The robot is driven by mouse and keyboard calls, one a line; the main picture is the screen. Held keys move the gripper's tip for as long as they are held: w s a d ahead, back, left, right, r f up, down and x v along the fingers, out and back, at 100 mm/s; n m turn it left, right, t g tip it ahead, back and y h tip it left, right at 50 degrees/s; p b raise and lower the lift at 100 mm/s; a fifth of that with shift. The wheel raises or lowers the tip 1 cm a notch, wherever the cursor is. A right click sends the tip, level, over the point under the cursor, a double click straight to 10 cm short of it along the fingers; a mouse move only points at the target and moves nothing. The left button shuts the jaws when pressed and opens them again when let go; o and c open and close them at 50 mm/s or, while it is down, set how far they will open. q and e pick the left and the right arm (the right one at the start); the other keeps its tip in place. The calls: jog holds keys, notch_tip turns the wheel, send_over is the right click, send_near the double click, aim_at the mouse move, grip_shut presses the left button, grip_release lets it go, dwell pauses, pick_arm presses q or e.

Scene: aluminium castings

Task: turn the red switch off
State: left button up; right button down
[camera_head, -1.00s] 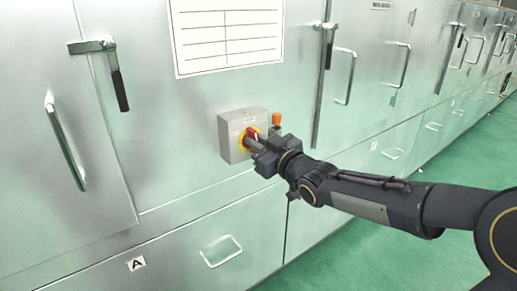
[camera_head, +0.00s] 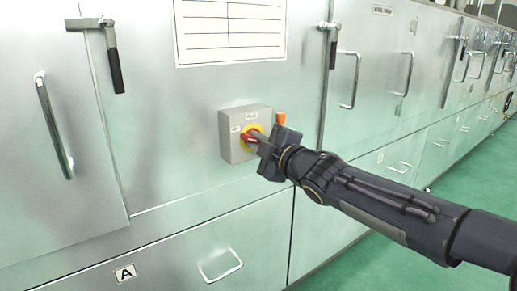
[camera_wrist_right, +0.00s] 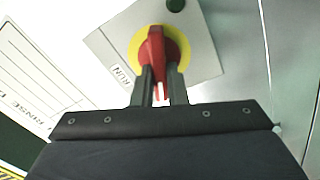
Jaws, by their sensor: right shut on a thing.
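The red switch (camera_head: 249,136) is a rotary knob on a yellow disc, on the front of a grey box fixed to the metal cabinet. It also shows in the right wrist view (camera_wrist_right: 154,46), where its lower end sits between two dark fingers. My right gripper (camera_head: 256,139) reaches the box from the right and is shut on the red knob. It covers part of the knob and disc in the head view. In the right wrist view the gripper (camera_wrist_right: 158,88) has one finger on each side of the knob. My left gripper is not in view.
The grey switch box (camera_head: 230,122) stands out from the cabinet front. An orange part (camera_head: 281,118) shows beside my gripper. A lever handle (camera_head: 113,60), a long door handle (camera_head: 54,125) and a lower drawer handle (camera_head: 221,265) stick out nearby. Green floor (camera_head: 470,185) is clear at right.

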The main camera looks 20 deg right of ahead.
jog(key=n, duration=0.1)
jog(key=n+b, duration=0.1)
jog(key=n, duration=0.2)
jog(key=shift+f+n+b, duration=0.3)
jog(key=shift+b, duration=0.05)
dwell(0.4)
jog(key=c, duration=1.4)
grip_release()
jog(key=shift+c, duration=0.2)
jog(key=p+v, duration=0.2)
jog(key=v, duration=0.5)
jog(key=shift+s, duration=0.4)
jog(key=shift+d, duration=0.15)
